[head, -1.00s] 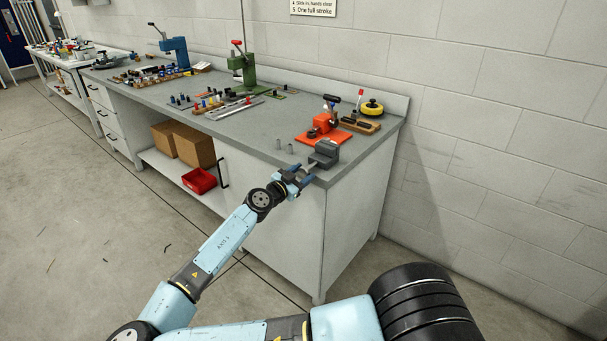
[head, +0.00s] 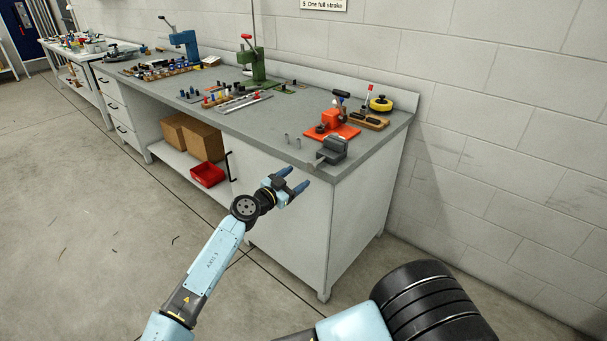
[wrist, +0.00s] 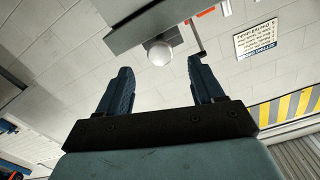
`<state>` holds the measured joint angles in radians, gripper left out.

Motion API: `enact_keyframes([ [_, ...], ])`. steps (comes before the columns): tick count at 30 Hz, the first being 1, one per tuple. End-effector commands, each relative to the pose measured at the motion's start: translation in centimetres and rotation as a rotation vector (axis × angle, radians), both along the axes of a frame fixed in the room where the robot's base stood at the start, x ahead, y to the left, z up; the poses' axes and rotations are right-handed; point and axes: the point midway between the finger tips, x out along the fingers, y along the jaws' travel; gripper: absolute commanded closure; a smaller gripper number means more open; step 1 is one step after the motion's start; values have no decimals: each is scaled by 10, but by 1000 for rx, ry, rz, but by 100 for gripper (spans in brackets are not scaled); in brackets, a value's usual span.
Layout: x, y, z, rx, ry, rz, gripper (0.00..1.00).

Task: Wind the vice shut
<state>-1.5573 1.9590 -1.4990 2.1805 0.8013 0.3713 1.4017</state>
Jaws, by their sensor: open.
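The grey vice (head: 334,149) sits at the front right corner of the bench, its body upright near the edge. Its handle is too small to make out clearly in the head view. My gripper (head: 294,179) is open and empty, in front of the bench edge, below and left of the vice, apart from it. In the wrist view, my two blue fingers (wrist: 160,75) stand wide apart. A pale round knob (wrist: 159,52) shows just beyond and between the fingertips, under a grey edge; I cannot tell which part of the vice it is.
The bench front (head: 290,220) is close to my arm.

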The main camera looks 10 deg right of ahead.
Motion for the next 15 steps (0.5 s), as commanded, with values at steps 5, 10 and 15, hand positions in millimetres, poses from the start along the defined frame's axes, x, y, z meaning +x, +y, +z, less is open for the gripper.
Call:
enact_keyframes([
  [5,-17,25,0,-1,0,3,33],
  [10,-28,40,-1,-1,0,2,33],
  [15,-33,47,-1,0,1,0,33],
])
